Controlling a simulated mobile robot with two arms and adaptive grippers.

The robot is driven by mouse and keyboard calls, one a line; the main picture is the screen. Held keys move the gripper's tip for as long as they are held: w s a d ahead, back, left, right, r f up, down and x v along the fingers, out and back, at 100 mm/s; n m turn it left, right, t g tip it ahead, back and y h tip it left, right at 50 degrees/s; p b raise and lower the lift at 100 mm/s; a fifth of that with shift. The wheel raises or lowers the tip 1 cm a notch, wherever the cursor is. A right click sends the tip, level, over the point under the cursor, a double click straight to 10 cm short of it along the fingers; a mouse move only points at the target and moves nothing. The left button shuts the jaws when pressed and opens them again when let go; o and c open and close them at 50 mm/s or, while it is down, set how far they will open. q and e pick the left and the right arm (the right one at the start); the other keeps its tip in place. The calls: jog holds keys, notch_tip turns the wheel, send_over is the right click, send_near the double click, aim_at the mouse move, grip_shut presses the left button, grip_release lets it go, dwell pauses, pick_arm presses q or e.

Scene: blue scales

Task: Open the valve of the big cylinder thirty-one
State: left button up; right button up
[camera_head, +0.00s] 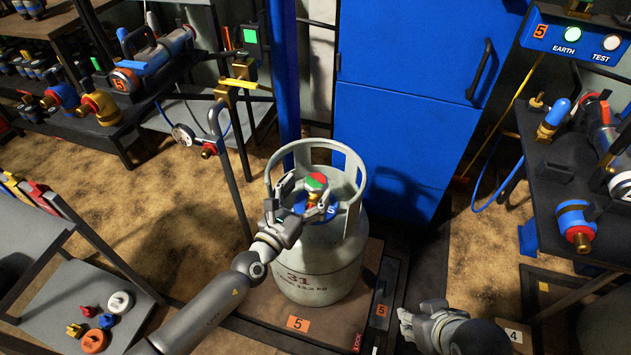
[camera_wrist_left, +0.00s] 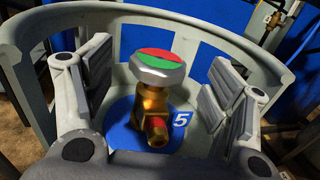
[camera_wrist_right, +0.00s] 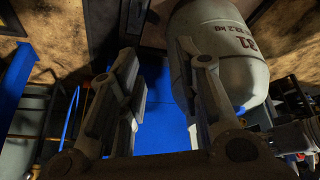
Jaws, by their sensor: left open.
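The big cylinder (camera_head: 316,268), grey-white and marked 31, stands upright on a low platform in the head view. Its valve handwheel (camera_head: 317,182) has a red and green top and sits inside the collar. In the left wrist view the handwheel (camera_wrist_left: 157,68) tops a brass valve body (camera_wrist_left: 152,110) above a blue disc marked 5. My left gripper (camera_head: 297,194) is open, its fingers on either side of the handwheel and apart from it. My right gripper (camera_head: 421,317) is right of the cylinder, low down; in the right wrist view its fingers (camera_wrist_right: 158,95) are apart with nothing between them.
The cylinder's collar (camera_head: 352,160) rings the valve and my left fingers. A blue cabinet (camera_head: 415,90) stands behind. A left shelf (camera_head: 75,283) holds small caps and knobs. A right bench (camera_head: 550,185) carries fittings. A second cylinder (camera_head: 605,325) is at the lower right.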

aim_at(315, 180)
pick_arm(q)
jog(key=shift+b+x, duration=0.3)
jog(key=shift+x, duration=1.9)
pick_arm(e)
jog(key=w, duration=0.1)
jog(key=w+a+r+t, duration=0.1)
jog(key=w+t, duration=0.1)
jog(key=w, duration=0.1)
jog(key=shift+a+r+y, duration=0.15)
jog(key=shift+r+y, duration=0.1)
jog(key=shift+y, duration=0.05)
